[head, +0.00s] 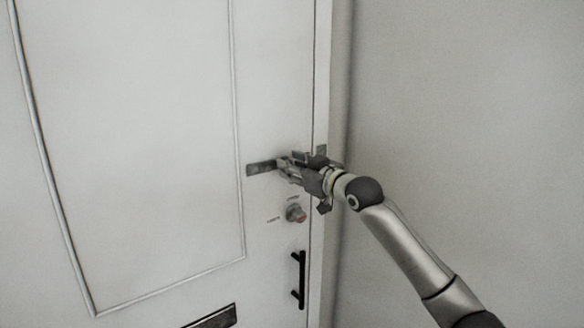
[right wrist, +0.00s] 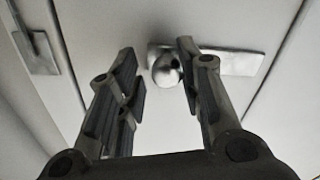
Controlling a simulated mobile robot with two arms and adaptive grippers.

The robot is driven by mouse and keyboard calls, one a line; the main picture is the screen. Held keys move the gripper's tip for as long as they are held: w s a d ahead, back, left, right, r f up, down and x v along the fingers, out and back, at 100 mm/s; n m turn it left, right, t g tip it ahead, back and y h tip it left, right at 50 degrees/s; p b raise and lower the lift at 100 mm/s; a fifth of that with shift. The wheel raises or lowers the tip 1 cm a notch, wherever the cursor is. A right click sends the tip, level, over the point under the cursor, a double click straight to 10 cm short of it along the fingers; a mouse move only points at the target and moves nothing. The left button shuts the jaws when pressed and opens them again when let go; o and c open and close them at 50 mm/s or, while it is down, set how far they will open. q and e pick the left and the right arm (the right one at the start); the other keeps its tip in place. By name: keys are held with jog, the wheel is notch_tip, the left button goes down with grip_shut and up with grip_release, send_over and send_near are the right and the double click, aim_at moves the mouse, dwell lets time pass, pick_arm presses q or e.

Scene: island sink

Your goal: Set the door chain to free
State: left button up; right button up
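The door chain's metal track plate (head: 262,168) is fixed to the white door near its right edge. It also shows in the right wrist view (right wrist: 235,62), with a round shiny knob (right wrist: 167,70) at one end. A second metal plate (right wrist: 40,50) lies across a gap from it. My right gripper (head: 286,166) is at the track's right end and hides part of the chain fitting in the head view. In the right wrist view its fingers (right wrist: 157,52) are apart, with the knob between them and a gap on the left side. No chain links are clear. My left gripper is out of view.
Below the gripper are a round lock knob (head: 295,213) and a black vertical door handle (head: 298,279). A dark mail slot (head: 212,317) is at the bottom. The door frame (head: 329,250) and a bare wall (head: 470,120) are to the right.

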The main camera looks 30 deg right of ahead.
jog(key=shift+o, duration=0.8)
jog(key=shift+d, duration=0.1)
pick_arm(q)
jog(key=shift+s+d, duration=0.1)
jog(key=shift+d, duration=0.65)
pick_arm(e)
jog(key=s, duration=1.2)
jog(key=shift+d, duration=0.35)
